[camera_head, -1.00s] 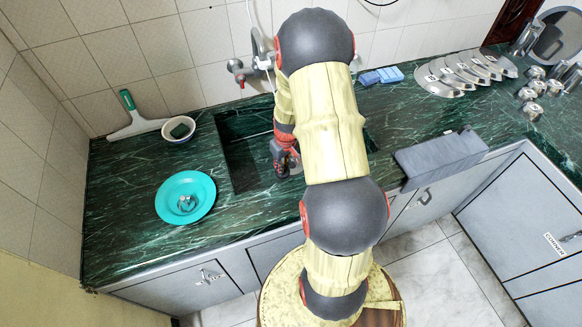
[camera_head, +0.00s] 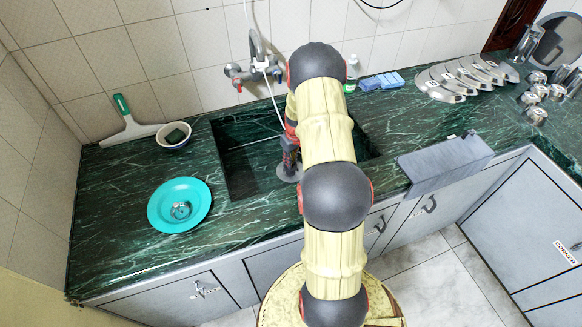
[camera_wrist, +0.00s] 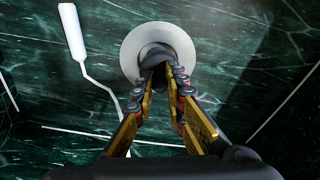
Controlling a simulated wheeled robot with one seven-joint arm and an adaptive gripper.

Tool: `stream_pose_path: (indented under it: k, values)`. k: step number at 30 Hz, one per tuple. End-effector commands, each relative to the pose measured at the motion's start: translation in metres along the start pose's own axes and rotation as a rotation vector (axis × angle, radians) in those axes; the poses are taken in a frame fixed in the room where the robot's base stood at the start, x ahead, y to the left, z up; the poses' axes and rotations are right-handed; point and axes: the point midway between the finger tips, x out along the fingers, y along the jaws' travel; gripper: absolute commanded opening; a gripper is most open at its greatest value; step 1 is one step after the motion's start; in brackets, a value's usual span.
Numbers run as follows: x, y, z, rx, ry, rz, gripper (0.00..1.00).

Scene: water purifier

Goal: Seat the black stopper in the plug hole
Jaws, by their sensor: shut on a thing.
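My gripper (camera_wrist: 162,82) points down into the dark green marble sink basin (camera_head: 229,166) and is shut on the black stopper (camera_wrist: 153,52). The stopper is a small dark rounded piece, partly hidden by the fingers. In the wrist view it sits within the outline of the pale metal ring (camera_wrist: 131,56) of the plug hole. I cannot tell whether it is in the hole or just above it. In the head view the ring (camera_head: 285,177) shows as a grey disc just below my gripper (camera_head: 290,168), and the stopper cannot be made out.
A wall tap (camera_head: 254,66) and a thin white hose (camera_head: 271,98) hang over the basin; a white tube (camera_wrist: 72,33) lies left of the ring. A turquoise plate (camera_head: 158,207), bowl (camera_head: 165,146) and squeegee (camera_head: 124,130) stand left.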

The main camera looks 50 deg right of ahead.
Motion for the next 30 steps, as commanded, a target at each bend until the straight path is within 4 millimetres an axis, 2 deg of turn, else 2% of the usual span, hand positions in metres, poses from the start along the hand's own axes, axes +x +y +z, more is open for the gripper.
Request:
stream_pose_path:
  k: [7, 20, 21, 30]
  values:
    - [0.037, 0.003, 0.003, 0.000, -0.003, -0.002, 0.00]
    - [0.041, 0.004, 0.003, 0.000, -0.001, -0.001, 0.00]
    - [0.040, 0.004, 0.003, 0.000, -0.001, -0.001, 0.15]
    - [0.040, 0.003, 0.003, 0.000, -0.002, -0.001, 0.31]
